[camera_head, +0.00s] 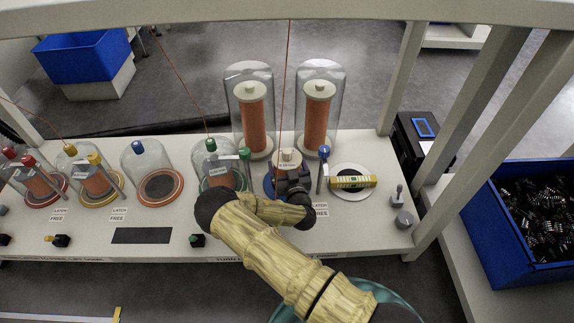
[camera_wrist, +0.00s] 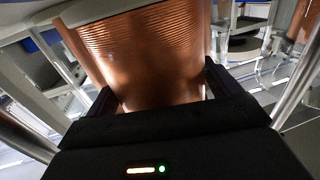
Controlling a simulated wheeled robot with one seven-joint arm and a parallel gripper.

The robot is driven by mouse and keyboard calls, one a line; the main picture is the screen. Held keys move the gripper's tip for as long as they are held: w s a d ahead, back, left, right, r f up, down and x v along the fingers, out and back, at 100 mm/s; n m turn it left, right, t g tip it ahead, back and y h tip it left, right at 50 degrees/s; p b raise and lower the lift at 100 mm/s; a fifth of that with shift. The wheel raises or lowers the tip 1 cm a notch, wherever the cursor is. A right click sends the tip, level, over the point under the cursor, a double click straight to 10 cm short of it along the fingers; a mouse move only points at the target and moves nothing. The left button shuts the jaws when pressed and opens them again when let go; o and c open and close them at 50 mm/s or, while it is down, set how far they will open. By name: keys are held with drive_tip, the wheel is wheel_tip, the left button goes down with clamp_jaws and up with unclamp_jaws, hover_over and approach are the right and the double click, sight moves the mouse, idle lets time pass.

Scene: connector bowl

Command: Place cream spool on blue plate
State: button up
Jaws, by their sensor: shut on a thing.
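The cream spool (camera_head: 288,157) has a pale top flange and copper winding, and it stands upright in the head view. My gripper (camera_head: 291,188) is shut on it, and my forearm and gripper hide its lower part. In the wrist view the copper winding of the spool (camera_wrist: 150,60) fills the space between the two fingers of my gripper (camera_wrist: 160,95). The blue plate (camera_head: 268,187) shows only as a blue edge left of my gripper, below the spool. Whether the spool touches the plate cannot be told.
Two tall covered copper spools (camera_head: 318,110) stand behind. A green-knobbed clear cover (camera_head: 211,160) is close on the left, and a blue-knobbed post (camera_head: 323,168) on the right. A white round plate (camera_head: 352,192) holds a yellow-green piece (camera_head: 352,181). Thin wires hang from above.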

drive_tip(key=shift+w+f, duration=0.1)
drive_tip(key=shift+f, duration=0.35)
drive_tip(key=o, duration=1.8)
drive_tip(key=shift+d+f, duration=0.1)
drive_tip(key=shift+f, duration=0.2)
drive_tip(key=shift+r, duration=0.35)
drive_tip(key=s+p, duration=0.2)
drive_tip(key=s, duration=0.2)
drive_tip(key=s+d+p, duration=0.1)
drive_tip(key=s, duration=0.3)
drive_tip(key=s+d+p, duration=0.1)
drive_tip(key=s+p, duration=0.1)
drive_tip(key=s, duration=0.2)
drive_tip(key=shift+d+r+p, duration=0.1)
drive_tip(key=shift+r+p, duration=0.25)
drive_tip(key=shift+r, duration=0.05)
